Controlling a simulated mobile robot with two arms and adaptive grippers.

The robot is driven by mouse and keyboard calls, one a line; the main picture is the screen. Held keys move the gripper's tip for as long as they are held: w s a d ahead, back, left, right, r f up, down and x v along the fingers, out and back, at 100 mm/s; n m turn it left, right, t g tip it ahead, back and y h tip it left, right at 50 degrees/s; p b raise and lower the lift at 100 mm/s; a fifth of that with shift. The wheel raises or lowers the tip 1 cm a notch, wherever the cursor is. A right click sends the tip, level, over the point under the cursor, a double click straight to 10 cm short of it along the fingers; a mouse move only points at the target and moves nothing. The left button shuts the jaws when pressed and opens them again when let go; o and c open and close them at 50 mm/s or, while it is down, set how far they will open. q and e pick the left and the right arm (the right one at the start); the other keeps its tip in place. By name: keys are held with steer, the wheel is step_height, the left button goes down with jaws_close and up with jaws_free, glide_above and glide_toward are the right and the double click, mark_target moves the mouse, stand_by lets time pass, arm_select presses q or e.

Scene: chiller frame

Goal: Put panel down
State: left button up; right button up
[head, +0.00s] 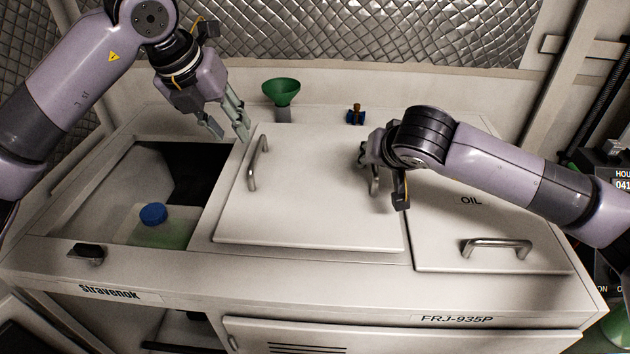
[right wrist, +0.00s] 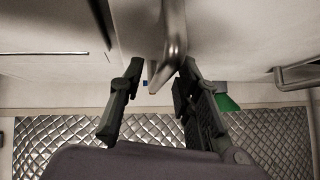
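The white panel (head: 315,205) lies flat-looking on the middle of the unit's top, between the open compartment and the OIL panel. I cannot tell whether it is fully seated. It has a metal handle on its left side (head: 252,165) and another on its right, mostly hidden behind my right gripper. My left gripper (head: 229,131) is open and empty, just above and behind the left handle. My right gripper (head: 378,178) is at the right handle. In the right wrist view, the handle (right wrist: 174,42) stands between its spread fingers (right wrist: 162,68), with a gap on one side.
The open compartment (head: 115,195) at the left holds a container with a blue cap (head: 153,214). The OIL panel (head: 450,232) with its own handle is at the right.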

steer(key=v, duration=1.1)
arm_select(q)
steer(key=a, duration=0.6)
steer(key=shift+w+b, duration=0.25)
steer(key=shift+b, duration=0.2)
arm_select(e)
steer(key=shift+f, duration=0.5)
